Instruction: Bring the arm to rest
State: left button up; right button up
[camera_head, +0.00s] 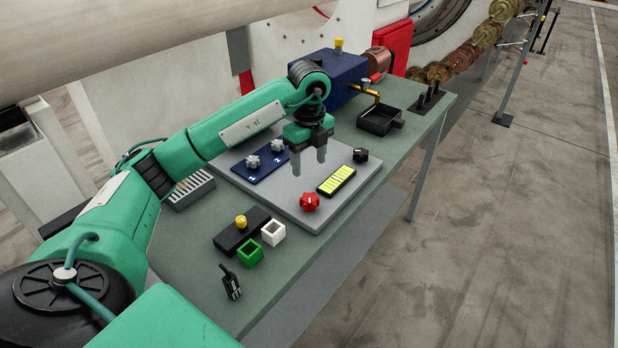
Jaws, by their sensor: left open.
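My left arm (185,150) is green and reaches in from the left over the workbench. My left gripper (309,162) points down above the grey panel (290,205) on the bench. Its two fingers are apart with nothing between them. The gripper hangs between the blue plate with two grey knobs (262,162) and the yellow striped block (336,180). The exact height of the fingertips above the panel is hard to tell. My right gripper is not in view.
A red knob (310,201) and a black knob (360,155) are on the panel. A green square holder (250,253), a white one (272,233) and a black box with a yellow button (241,232) stand in front. A blue box (338,78) and black tray (381,121) stand behind.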

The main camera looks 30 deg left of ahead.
pick_arm(q)
jog(key=shift+r, duration=0.5)
